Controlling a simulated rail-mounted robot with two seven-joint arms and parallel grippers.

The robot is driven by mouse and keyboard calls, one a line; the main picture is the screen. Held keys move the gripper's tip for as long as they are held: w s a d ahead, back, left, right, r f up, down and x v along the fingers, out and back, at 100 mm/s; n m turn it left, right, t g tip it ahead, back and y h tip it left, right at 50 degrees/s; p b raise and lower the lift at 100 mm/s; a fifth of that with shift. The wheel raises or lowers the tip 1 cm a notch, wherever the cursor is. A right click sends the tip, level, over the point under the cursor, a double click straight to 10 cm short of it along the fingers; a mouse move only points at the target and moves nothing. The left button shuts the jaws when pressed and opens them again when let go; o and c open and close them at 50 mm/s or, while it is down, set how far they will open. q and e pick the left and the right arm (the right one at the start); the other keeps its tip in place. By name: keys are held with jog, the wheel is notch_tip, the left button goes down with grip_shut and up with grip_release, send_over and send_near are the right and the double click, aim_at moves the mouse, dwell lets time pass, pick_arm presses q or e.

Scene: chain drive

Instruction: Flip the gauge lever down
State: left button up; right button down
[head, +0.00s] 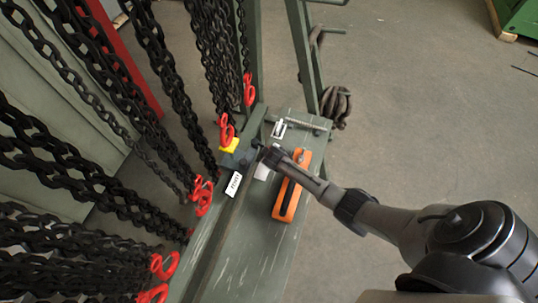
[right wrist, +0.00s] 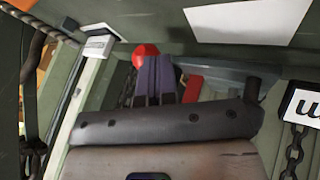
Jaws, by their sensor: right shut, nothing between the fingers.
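My right gripper (head: 268,155) reaches in from the right over the green bench, its shut fingertips beside a grey block with a yellow top (head: 230,146). In the right wrist view the closed fingers (right wrist: 154,80) stand close together with nothing between them. A round red knob (right wrist: 145,52) shows just beyond the fingertips, and a red piece (right wrist: 193,90) is to their right. I cannot tell which of these belongs to the gauge lever, nor whether the fingers touch either. The gripper hides part of the area around the block. My left gripper is not in view.
Black chains with red hooks (head: 204,197) hang at the left, close to the block. An orange tool (head: 290,190) lies on the green bench (head: 250,262). A white label (head: 233,183) is near the block.

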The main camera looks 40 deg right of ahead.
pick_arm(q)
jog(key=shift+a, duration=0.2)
pick_arm(e)
jog(key=shift+d, duration=0.15)
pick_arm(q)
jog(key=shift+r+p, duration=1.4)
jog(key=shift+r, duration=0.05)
pick_arm(e)
jog(key=shift+s+d+r, duration=0.75)
jog(key=shift+s+r, duration=1.05)
jog(key=shift+r, duration=0.05)
jog(key=shift+s+d+r, duration=0.8)
jog(key=shift+s+r, duration=0.95)
jog(key=shift+r, duration=0.05)
jog(key=shift+s+d+r, duration=0.75)
jog(key=shift+s+r, duration=1.05)
jog(key=shift+r, duration=0.05)
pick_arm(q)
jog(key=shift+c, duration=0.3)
